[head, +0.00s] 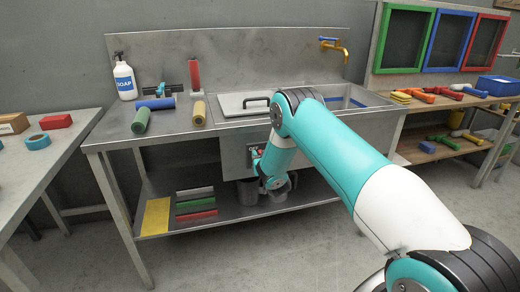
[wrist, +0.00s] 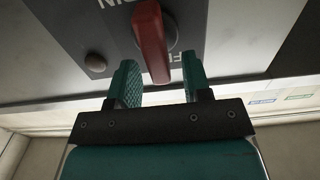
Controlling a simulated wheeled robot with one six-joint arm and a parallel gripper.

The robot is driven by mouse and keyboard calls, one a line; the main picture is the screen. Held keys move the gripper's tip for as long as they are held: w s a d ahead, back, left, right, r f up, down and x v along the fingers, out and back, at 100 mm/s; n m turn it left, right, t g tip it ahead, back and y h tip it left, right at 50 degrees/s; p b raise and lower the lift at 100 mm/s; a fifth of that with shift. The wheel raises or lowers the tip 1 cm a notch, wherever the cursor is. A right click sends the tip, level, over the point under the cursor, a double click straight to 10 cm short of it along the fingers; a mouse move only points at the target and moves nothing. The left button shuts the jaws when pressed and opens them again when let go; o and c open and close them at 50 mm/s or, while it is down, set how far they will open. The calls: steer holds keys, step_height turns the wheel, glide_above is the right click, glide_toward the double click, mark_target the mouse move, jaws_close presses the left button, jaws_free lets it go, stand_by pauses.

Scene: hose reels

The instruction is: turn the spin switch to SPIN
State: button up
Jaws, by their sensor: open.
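The spin switch is a red lever (wrist: 151,42) on a dark grey label plate (wrist: 190,12) in the wrist view. Its lower end points down the picture, toward partly hidden lettering. Upside-down lettering that looks like SPIN (wrist: 117,3) is at the top edge. My gripper (wrist: 159,62) is open, with one green finger on each side of the lever's lower end. I see gaps beside the lever and cannot tell any contact. In the head view, my gripper (head: 256,154) is small at the sink unit's front panel, and the switch is mostly hidden there.
A round knob (wrist: 95,62) sits left of the lever on the panel. The steel sink bench (head: 175,140) holds a soap bottle (head: 124,78) and several coloured rollers. A grey bucket (head: 247,191) stands on the shelf below my gripper. Floor in front is clear.

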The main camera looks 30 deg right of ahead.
steer(key=shift+w+d, duration=0.15)
steer(key=shift+w, duration=0.4)
steer(key=shift+c, duration=0.3)
